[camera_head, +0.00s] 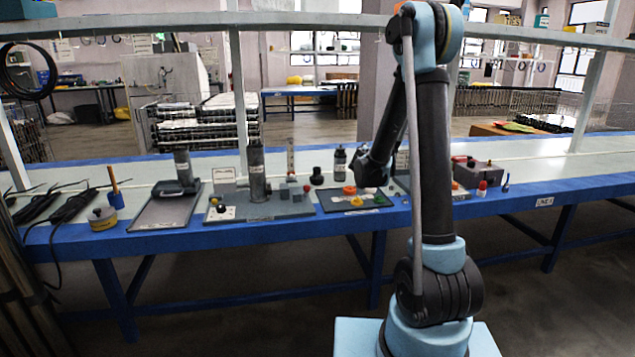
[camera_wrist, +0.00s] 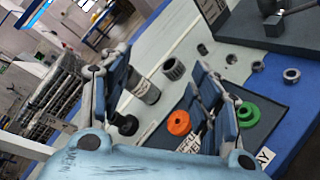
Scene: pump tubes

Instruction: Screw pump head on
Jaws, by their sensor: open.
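My gripper (camera_head: 370,171) hangs above the dark mat in the head view. In the wrist view its two fingers (camera_wrist: 158,75) stand wide apart with nothing held between them. A grey cylinder with a dark end (camera_wrist: 146,88) and a black ribbed cap (camera_wrist: 174,68) show beyond and between the fingers. I cannot tell which part is the pump head. In the head view, a tall grey tube (camera_head: 257,172) stands on a grey base plate, and a shorter dark tube (camera_head: 182,167) stands on a tray to its left. A black part (camera_head: 317,177) sits right of the tall tube.
A dark mat (camera_head: 337,205) holds an orange ring (camera_wrist: 179,122) and a green ring (camera_wrist: 247,114). A dark bottle (camera_head: 340,161) stands behind it. A grey box (camera_head: 480,175) is to the right. Nuts (camera_wrist: 291,75) lie beside the mat. The blue-edged table is clear at far right.

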